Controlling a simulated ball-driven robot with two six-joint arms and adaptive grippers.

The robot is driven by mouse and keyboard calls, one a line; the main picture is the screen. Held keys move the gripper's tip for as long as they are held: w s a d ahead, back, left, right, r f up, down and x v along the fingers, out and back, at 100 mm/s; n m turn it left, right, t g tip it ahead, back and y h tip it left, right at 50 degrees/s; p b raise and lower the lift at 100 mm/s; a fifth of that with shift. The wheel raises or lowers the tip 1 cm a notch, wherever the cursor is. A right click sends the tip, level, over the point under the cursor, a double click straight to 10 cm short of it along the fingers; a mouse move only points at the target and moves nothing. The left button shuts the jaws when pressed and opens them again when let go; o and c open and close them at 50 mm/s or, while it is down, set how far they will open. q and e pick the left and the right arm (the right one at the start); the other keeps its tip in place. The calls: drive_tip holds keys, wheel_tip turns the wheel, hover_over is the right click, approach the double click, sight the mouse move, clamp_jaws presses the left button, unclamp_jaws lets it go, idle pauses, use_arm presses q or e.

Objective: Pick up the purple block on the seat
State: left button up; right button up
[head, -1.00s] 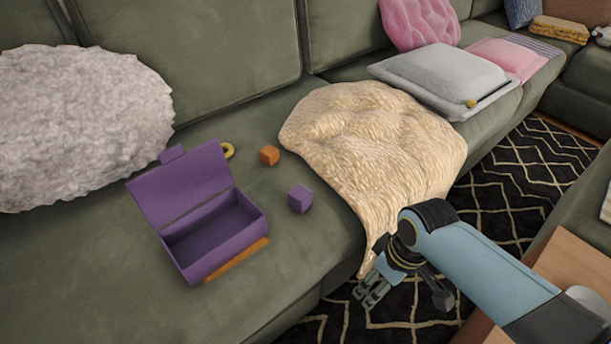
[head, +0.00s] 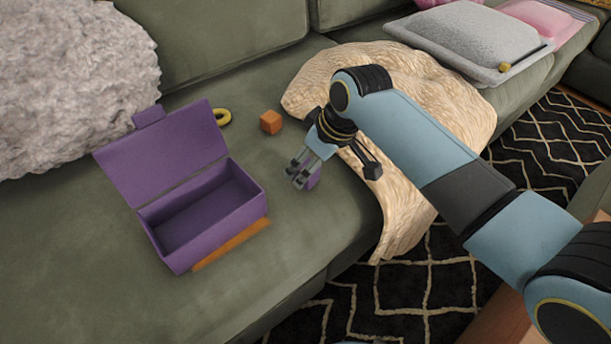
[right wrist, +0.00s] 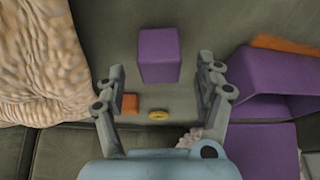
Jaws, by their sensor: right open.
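The purple block (head: 314,181) is on the green seat, mostly hidden behind my right gripper (head: 325,168) in the head view. In the right wrist view the block (right wrist: 159,56) shows whole, centred between the spread fingertips of my right gripper (right wrist: 162,76). The gripper is open and empty, with a visible gap on both sides of the block. I cannot tell how far the fingertips are above the seat. My left gripper is not in view.
An open purple box (head: 208,215) stands left of the block, with an orange strip (head: 230,245) along its front. An orange cube (head: 271,122) and a yellow ring (head: 222,117) lie behind. A cream blanket (head: 400,75) drapes over the seat to the right.

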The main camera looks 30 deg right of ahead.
drive_tip(key=x, duration=0.2)
drive_tip(key=shift+f+b, duration=0.4)
drive_tip(key=shift+f, duration=0.05)
drive_tip(key=shift+w+f, duration=0.1)
drive_tip(key=shift+w, duration=0.05)
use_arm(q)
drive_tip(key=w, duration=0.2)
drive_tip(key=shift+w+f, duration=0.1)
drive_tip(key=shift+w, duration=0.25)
use_arm(e)
drive_tip(key=c, duration=1.2)
drive_tip(key=shift+c, duration=0.3)
